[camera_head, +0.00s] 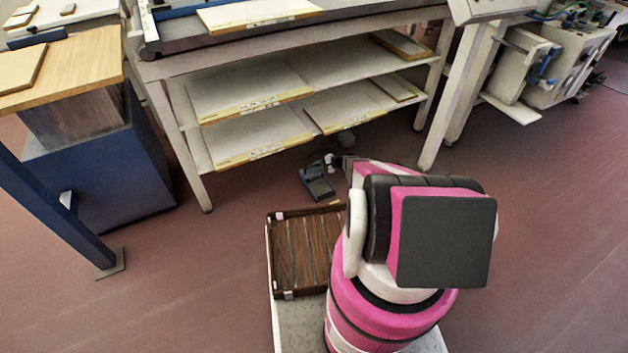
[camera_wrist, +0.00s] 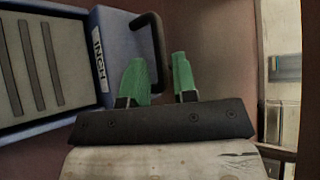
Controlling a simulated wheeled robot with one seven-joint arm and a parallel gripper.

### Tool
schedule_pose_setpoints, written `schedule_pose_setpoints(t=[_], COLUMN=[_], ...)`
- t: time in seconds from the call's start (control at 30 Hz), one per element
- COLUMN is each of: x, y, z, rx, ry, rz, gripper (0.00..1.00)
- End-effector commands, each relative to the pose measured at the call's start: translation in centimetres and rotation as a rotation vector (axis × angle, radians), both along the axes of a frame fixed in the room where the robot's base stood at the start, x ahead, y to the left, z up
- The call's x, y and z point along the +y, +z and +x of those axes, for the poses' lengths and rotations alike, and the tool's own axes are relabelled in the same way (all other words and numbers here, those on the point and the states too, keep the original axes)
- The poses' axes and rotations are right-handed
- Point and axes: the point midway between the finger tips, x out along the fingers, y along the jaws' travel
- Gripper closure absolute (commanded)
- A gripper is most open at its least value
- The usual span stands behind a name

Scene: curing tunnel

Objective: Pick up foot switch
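The foot switch (camera_head: 317,184) is a small blue unit with a grey ribbed pedal, on the floor in front of the shelf rack. In the wrist view the foot switch (camera_wrist: 70,62) fills the upper left, with an INCH label and a black loop handle (camera_wrist: 157,42) on its right side. My gripper (camera_wrist: 160,62) has two green fingers with a gap between them. The handle's lower part runs into view between the fingers; I see no finger clearly pressed on it. In the head view my arm's end is just right of the foot switch, and its fingertips are too small to make out.
A shelf rack (camera_head: 190,143) with flat boards stands behind the foot switch, its legs on the floor. A brown slatted tray (camera_head: 271,252) lies in front of the foot switch, beside my arm. A blue cabinet (camera_head: 110,180) stands at left. Floor at right is clear.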

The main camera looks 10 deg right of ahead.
Motion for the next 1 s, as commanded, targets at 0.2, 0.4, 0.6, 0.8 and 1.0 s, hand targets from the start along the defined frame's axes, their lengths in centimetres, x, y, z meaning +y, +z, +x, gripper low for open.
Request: schedule_pose_setpoints(t=[0.2, 0.4, 0.6, 0.8, 1.0], x=[2.7, 3.7, 3.7, 3.7, 3.7], y=[-1.3, -1.6, -1.6, -1.6, -1.6], z=[1.1, 1.4, 1.4, 1.3, 1.3], rx=[0.000, 0.000, 0.000, 0.000, 0.001], ry=[0.002, 0.000, 0.000, 0.001, 0.001], rz=[0.000, 0.000, 0.000, 0.001, 0.000], gripper=[0.74, 0.74, 0.93, 1.00, 1.00])
